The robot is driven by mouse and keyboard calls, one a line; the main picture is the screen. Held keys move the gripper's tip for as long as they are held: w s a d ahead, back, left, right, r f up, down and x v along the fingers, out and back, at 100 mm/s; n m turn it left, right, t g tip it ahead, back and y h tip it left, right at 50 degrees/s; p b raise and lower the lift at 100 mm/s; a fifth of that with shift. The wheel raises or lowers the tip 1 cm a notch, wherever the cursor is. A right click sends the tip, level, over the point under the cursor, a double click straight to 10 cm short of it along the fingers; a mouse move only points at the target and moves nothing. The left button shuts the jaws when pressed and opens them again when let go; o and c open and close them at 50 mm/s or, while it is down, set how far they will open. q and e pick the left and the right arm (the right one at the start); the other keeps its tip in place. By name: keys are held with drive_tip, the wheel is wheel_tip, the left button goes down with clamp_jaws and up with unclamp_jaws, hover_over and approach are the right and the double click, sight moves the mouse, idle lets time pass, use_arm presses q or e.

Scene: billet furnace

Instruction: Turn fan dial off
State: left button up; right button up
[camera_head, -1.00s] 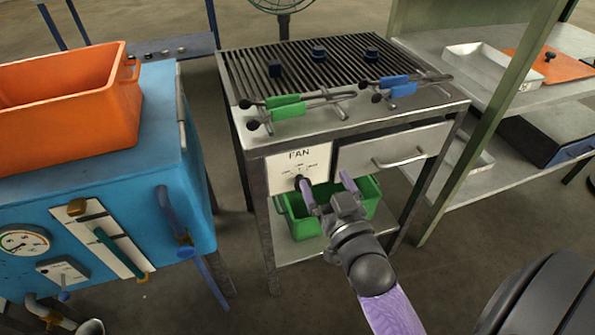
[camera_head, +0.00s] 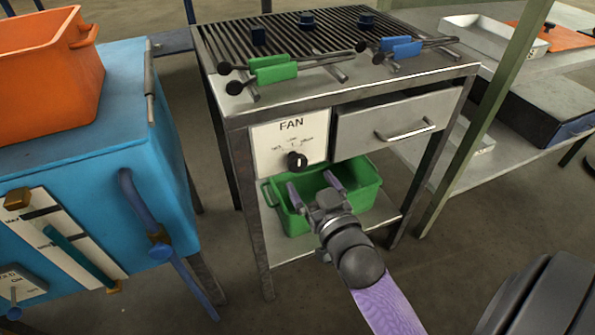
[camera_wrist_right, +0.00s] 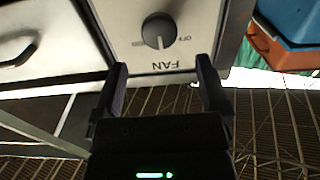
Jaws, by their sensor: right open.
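The fan dial (camera_head: 297,162) is a round black knob with a light pointer mark, on a white panel labelled FAN (camera_head: 270,148) at the front left of the metal table. The dial also shows upside down in the right wrist view (camera_wrist_right: 159,31), ahead of the fingers and apart from them. My right gripper (camera_head: 313,184) is open and empty, just below and right of the dial, in front of the green bin. Its two dark fingers (camera_wrist_right: 160,85) stand apart in the wrist view. My left gripper is not in view.
A green bin (camera_head: 270,192) sits on the shelf below the panel. A drawer with a handle (camera_head: 405,130) is right of the dial. Green-handled (camera_head: 274,68) and blue-handled tongs (camera_head: 400,48) lie on the table top. A blue furnace (camera_head: 90,150) with an orange bin stands left.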

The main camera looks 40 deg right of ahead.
sight(299, 164)
drive_tip(key=b+x, duration=0.1)
drive_tip(key=x, duration=0.1)
drive_tip(key=b+x, duration=0.1)
drive_tip(key=x, duration=0.2)
drive_tip(key=shift+f, duration=0.2)
drive_tip(key=shift+w+d+r, duration=0.1)
drive_tip(key=shift+w+d, duration=0.05)
drive_tip(key=shift+w, duration=0.35)
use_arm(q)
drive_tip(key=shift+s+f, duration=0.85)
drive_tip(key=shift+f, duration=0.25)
